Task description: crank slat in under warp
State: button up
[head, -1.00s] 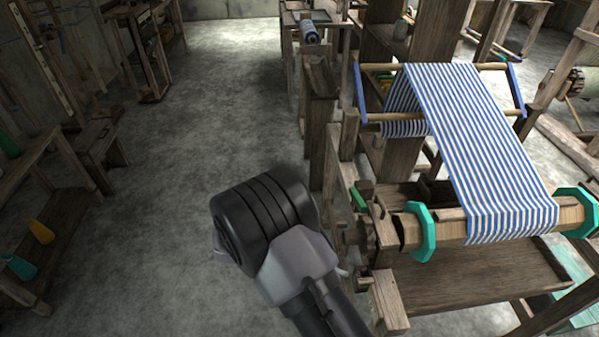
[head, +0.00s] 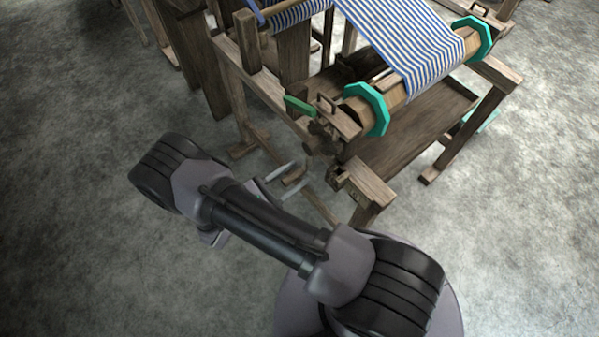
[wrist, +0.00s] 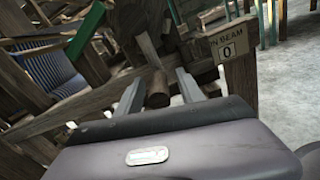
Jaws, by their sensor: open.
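My gripper (head: 286,181) is open at the near left corner of the loom. In the wrist view its two fingers (wrist: 159,88) stand apart on either side of a round wooden crank handle (wrist: 157,90). I cannot tell whether they touch it. The crank hub (head: 322,138) sits at the end of the wooden beam (head: 396,100), which has teal end discs (head: 369,108). The blue-and-white striped warp (head: 410,42) runs down onto this beam. A thin wooden strip, perhaps the slat (head: 381,77), shows beside the warp's left edge; its far part is hidden.
A green piece (head: 299,105) sits on the loom's side rail near the crank. A post with a beam label (wrist: 228,50) stands just right of the fingers in the wrist view. The loom frame (head: 366,182) is close to my arm. Bare floor (head: 70,200) lies left.

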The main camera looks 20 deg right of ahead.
jog(key=shift+x, duration=1.1)
grip_shut()
dwell(0.6)
